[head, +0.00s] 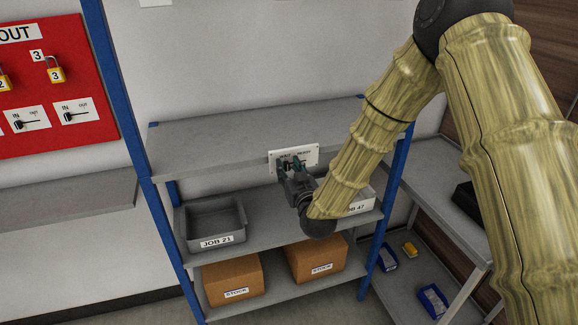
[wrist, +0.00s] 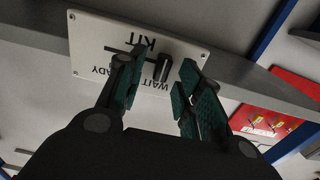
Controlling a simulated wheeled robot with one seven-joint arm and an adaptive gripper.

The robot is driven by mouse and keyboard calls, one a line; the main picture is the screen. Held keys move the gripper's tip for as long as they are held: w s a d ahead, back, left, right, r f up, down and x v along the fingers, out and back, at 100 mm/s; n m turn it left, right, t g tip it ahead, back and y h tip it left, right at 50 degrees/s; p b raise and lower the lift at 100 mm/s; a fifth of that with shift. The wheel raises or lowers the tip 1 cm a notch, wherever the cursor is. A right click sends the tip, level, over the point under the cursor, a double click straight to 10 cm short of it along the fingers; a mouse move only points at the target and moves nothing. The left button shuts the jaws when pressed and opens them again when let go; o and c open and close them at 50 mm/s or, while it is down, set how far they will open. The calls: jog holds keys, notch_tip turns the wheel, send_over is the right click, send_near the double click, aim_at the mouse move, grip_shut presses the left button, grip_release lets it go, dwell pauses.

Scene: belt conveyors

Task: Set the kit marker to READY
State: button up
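The kit marker plate (head: 311,153) is a white panel on the front edge of the upper grey shelf. In the wrist view the plate (wrist: 190,50) appears upside down, with the words KIT, WAIT and READY. The marker, a black knob (wrist: 163,68), stands in a dark slot at the end by WAIT; the slot's other end lies toward READY. My gripper (head: 291,165) is at the plate. In the wrist view my gripper (wrist: 160,66) is open, one green-padded finger on each side of the knob, with gaps visible. The gripper hides part of the plate in the head view.
Below are a grey JOB 21 bin (head: 215,222), a partly hidden white bin (head: 360,200) and two STOCK boxes (head: 233,277) (head: 317,258). Blue posts (head: 132,115) frame the shelf. A red lock board (head: 80,85) hangs left. A side bench (head: 440,190) stands right.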

aim_at(305, 158)
jog(key=shift+w, duration=0.1)
jog(key=shift+c, duration=0.2)
grip_shut()
jog(key=d+b, duration=0.1)
jog(key=d, duration=0.1)
jog(key=w+d+b, duration=0.2)
jog(key=d, duration=0.1)
jog(key=shift+d+f, duration=0.1)
jog(key=shift+d, duration=0.35)
